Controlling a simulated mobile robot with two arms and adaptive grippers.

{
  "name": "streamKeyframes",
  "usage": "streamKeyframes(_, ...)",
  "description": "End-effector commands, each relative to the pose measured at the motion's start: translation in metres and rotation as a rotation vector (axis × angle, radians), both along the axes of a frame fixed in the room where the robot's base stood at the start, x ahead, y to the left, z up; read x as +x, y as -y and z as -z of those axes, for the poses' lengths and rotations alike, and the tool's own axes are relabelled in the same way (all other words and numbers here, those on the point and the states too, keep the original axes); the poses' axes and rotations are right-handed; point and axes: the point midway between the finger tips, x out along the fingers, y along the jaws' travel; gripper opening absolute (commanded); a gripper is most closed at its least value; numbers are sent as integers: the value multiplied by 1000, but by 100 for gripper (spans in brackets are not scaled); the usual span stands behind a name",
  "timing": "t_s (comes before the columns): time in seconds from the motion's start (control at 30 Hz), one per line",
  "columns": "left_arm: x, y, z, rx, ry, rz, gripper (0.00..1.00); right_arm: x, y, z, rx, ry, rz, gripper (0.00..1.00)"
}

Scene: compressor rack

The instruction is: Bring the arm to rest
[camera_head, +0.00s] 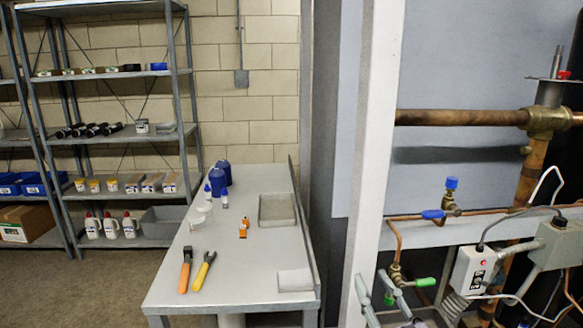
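My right gripper (374,280) shows at the bottom edge, right of the white upright post. Its two grey fingers point up and stand apart, with nothing visible between them. It is in front of the lower pipework, near a brass valve with green caps (425,282); whether it touches anything there I cannot tell. The rest of my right arm is mostly cut off below the picture. My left gripper and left arm are not in view.
A grey workbench (235,270) holds pliers (203,271), blue bottles and a tray (277,210). The white post (377,150) stands beside my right gripper. Copper pipes (460,118) and a grey switch box (474,270) are at right. Stocked shelves (120,78) stand left; open floor lies before them.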

Motion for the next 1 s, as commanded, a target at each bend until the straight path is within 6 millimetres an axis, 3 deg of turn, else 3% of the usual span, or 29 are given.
streamKeyframes(0.13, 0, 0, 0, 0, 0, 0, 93, -20, 48, 89, 46, -359, 229, 28)
streamKeyframes(0.2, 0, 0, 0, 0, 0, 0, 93, -44, 63, 135, 39, -553, 301, 28)
streamKeyframes(0.3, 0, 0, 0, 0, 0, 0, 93, -86, 74, 191, 13, -812, 352, 28)
streamKeyframes(0.4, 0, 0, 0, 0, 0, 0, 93, -130, 75, 230, -20, -1025, 354, 28)
streamKeyframes(0.6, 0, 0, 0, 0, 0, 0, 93, -208, 66, 276, -81, -1347, 294, 28)
streamKeyframes(0.77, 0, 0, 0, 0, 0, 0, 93, -269, 55, 294, -125, -1562, 205, 28)
streamKeyframes(0.8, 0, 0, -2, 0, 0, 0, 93, -259, 55, 305, -128, -1553, 211, 28)
streamKeyframes(1.0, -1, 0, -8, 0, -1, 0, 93, -248, 54, 358, -134, -1573, 213, 28)
